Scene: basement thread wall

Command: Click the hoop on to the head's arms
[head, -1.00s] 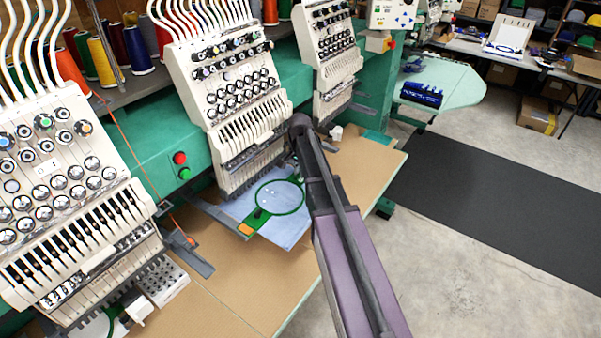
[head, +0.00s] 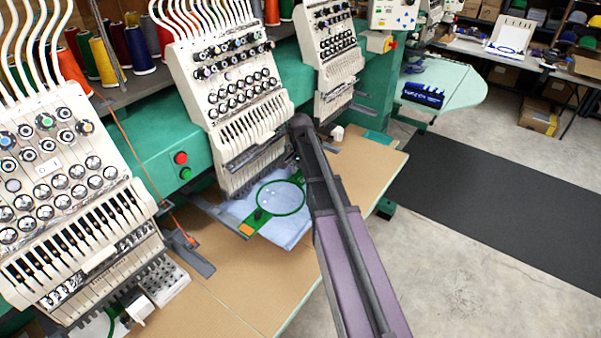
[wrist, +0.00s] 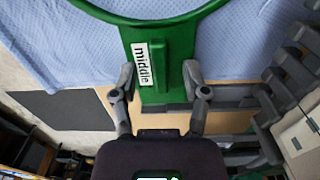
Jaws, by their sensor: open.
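The green hoop (head: 305,204) holds light blue cloth (head: 285,233) and lies under the middle embroidery head (head: 228,85). A grey arm (head: 220,215) shows at the hoop's left; my arm covers the right side. In the wrist view the hoop's green bracket (wrist: 177,85) carries a white label reading "middle" (wrist: 142,65). My gripper (wrist: 159,76) is open, with one finger on each side of the bracket. I cannot tell whether the fingers touch it. My gripper is mostly hidden behind my arm in the head view, and whether the hoop is seated on the arms is unclear.
Another embroidery head (head: 65,190) stands at the left and one (head: 328,50) at the right. The tan table (head: 215,290) is clear in front. Red and green buttons (head: 182,165) sit on the machine's beam. A black mat (head: 510,200) lies on open floor.

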